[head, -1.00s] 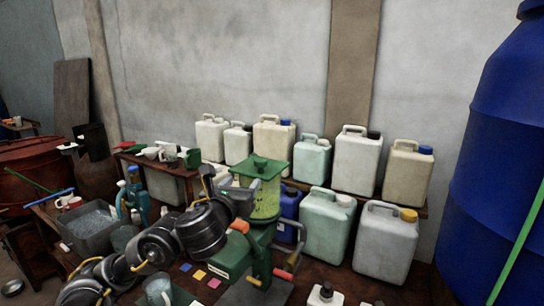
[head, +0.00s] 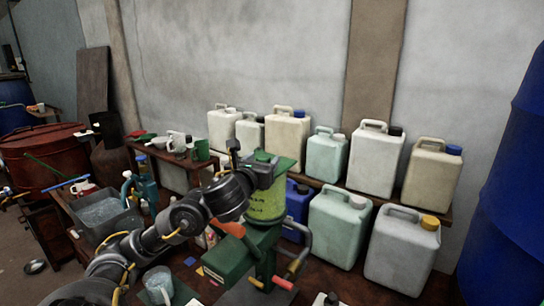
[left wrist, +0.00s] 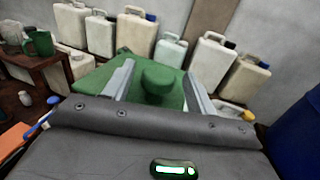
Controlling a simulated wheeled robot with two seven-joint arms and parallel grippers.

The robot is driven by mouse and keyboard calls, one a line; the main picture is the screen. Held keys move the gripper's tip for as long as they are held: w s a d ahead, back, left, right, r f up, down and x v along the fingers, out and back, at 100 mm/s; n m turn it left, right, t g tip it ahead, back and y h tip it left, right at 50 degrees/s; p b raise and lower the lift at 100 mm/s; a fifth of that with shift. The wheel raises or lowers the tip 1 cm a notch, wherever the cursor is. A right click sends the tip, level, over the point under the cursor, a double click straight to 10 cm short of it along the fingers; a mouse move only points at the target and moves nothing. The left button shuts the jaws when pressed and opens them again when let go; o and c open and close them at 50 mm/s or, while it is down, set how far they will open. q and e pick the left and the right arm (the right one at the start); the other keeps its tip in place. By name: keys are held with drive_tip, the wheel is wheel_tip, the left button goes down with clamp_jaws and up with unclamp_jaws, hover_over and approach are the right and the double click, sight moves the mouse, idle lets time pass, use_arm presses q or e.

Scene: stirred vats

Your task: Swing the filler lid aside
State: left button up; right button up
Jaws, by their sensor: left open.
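The filler lid (head: 284,163) is a green square plate on top of a yellow-green see-through hopper (head: 266,204), which sits on a green machine body (head: 228,258). The lid looks in place over the hopper. In the left wrist view the lid (left wrist: 102,76) carries a round green knob (left wrist: 158,80). My left gripper (left wrist: 159,72) is open, with one grey finger on each side of the knob and gaps between. In the head view my left gripper (head: 252,164) is at the lid's left side and hides part of it. My right gripper is in neither view.
Several jerrycans stand behind the machine on a shelf (head: 318,184) and below it. A handle with an orange grip (head: 228,228) rises at the machine's front. A grey basin (head: 98,236) stands left. A large blue tank (head: 505,200) stands right.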

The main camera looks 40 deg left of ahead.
use_arm(q)
drive_tip(key=shift+w+a+r, duration=0.1)
drive_tip(key=shift+w+a, duration=0.15)
drive_tip(key=shift+w, duration=0.25)
drive_tip(key=shift+w+a, duration=0.1)
drive_tip(key=shift+w, duration=0.1)
drive_tip(key=shift+s, duration=0.1)
clamp_jaws()
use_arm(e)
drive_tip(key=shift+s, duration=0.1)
use_arm(q)
drive_tip(key=shift+r, duration=0.15)
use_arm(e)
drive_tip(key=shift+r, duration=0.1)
